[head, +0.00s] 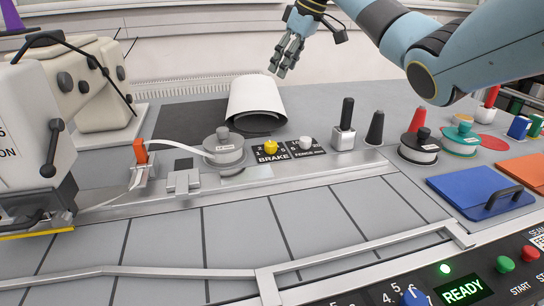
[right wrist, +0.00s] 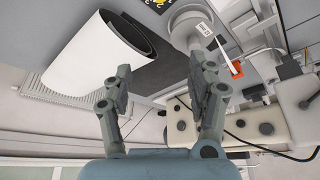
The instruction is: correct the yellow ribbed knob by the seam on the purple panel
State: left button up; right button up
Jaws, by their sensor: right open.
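A yellow knob (head: 270,147) sits on a black plate (head: 288,152) lettered BRAKE, with a white knob (head: 305,143) on its right half. I cannot make out ribs or a clear pointer. The plate looks black; no purple panel shows around it. In the right wrist view a bit of yellow (right wrist: 158,3) shows at the top edge. My right gripper (head: 281,68) is open and empty, raised behind the white roll and well away from the knob. Its two fingers are spread in the right wrist view (right wrist: 162,80). My left gripper is not in view.
A sewing machine (head: 85,85) fills the left. Blue and orange pads lie right. A READY display (head: 462,291) is in front.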

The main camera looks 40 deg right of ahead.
jog(key=b, duration=1)
send_near(271, 143)
jog(key=b+x, duration=0.1)
jog(key=x, duration=0.8)
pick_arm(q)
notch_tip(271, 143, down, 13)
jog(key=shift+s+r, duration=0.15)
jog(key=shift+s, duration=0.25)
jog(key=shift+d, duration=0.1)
